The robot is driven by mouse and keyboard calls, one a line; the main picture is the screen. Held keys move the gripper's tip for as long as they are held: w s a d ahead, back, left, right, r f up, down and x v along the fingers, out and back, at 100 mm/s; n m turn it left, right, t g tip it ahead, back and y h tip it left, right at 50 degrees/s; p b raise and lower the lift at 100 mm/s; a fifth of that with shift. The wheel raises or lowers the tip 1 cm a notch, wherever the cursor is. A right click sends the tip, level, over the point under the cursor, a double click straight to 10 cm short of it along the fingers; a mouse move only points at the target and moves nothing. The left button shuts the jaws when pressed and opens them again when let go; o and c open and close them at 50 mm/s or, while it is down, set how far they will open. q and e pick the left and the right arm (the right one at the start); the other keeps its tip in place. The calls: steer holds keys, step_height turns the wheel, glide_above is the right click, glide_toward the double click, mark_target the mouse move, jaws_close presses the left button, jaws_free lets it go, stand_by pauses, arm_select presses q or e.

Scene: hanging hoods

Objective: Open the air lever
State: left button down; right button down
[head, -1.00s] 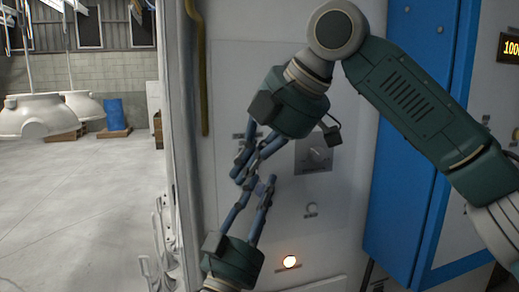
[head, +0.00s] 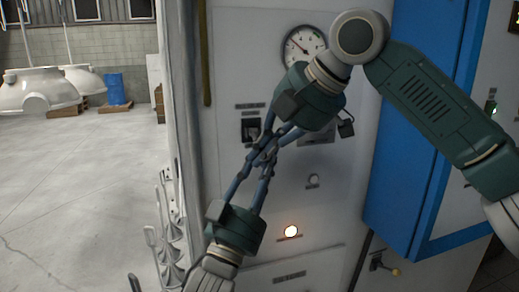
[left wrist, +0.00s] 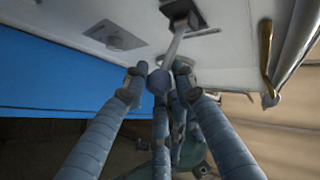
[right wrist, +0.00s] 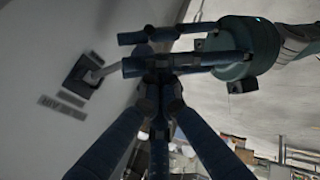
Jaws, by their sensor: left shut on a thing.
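The air lever's black mount (head: 250,128) is on the light panel, under a small label. In the left wrist view its grey rod (left wrist: 174,45) hangs from the mount (left wrist: 180,12) and ends in a round dark knob (left wrist: 158,82). My left gripper (head: 262,165) reaches up from below, its fingers closed around the knob end. My right gripper (head: 268,150) comes down from the upper right, its fingertips together and crossing my left fingers in the head view. The right wrist view shows the lever's mount (right wrist: 75,78) left of its fingertips (right wrist: 160,82). Fingers hide the knob in the head view.
A round gauge (head: 304,45) is above the lever, partly behind my right gripper. A lit button (head: 291,231) and a small knob (head: 313,181) are lower on the panel. A blue cabinet frame (head: 400,190) stands right. Floor at left is open, with white hoods (head: 38,92) hanging beyond.

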arm_select(q)
steer(key=shift+w+f, duration=0.3)
steer(key=shift+f, duration=0.6)
steer(key=c, duration=1.5)
jaws_free()
steer(key=shift+o, duration=0.2)
steer(key=shift+a+r, duration=0.1)
steer(key=shift+w, duration=0.1)
